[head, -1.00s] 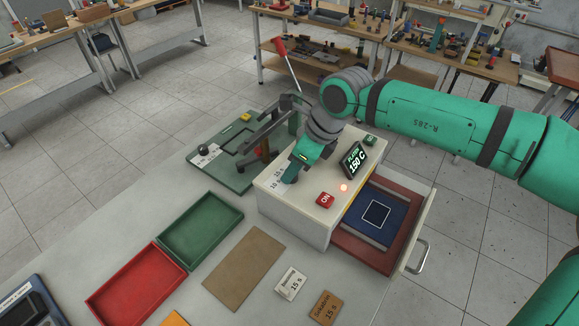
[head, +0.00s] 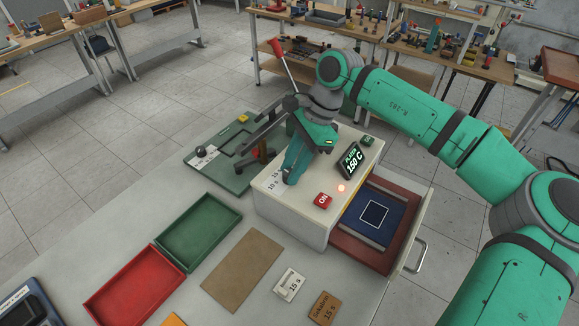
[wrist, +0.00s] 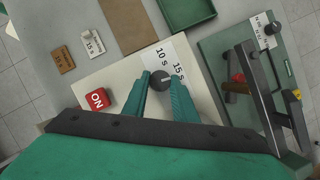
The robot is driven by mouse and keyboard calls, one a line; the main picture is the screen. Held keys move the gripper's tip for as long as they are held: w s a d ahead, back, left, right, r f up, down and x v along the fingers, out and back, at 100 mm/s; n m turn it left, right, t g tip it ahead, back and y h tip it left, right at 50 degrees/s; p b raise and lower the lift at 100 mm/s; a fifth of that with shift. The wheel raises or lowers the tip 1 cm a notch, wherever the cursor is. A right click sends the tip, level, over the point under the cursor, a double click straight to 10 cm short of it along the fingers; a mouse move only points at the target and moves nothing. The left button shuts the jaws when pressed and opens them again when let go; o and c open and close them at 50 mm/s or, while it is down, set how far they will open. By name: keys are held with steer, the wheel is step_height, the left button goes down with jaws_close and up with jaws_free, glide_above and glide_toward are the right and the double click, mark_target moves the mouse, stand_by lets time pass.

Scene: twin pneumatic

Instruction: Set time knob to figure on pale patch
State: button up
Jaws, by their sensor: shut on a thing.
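The time knob (wrist: 160,80) is a small dark round knob with a pale mark. It sits on top of the cream machine (wrist: 112,78), beside a white scale reading 10 s and 15 s. I cannot tell exactly which figure the mark points to. My gripper (wrist: 160,84) has its two green fingers on either side of the knob and is shut on it. In the head view my gripper (head: 289,180) hides the knob and part of the scale (head: 272,182). The pale patch (head: 289,284) lies on the table and reads 15 s.
A brown patch (head: 324,308), also reading 15 s, lies beside the pale one. The machine has a red ON button (head: 323,200), a lit lamp, a display (head: 352,160) reading 150 C and an open drawer (head: 420,256). A lever press (head: 232,165) stands behind. Red and green trays lie left.

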steer(key=shift+w+n, duration=0.25)
steer(key=shift+n, duration=0.35)
steer(key=shift+r+n+g, duration=0.1)
steer(key=shift+n+g, duration=0.2)
steer(key=o, duration=1)
steer(key=shift+o, duration=0.2)
steer(key=v, duration=1)
steer(key=shift+r, duration=0.35)
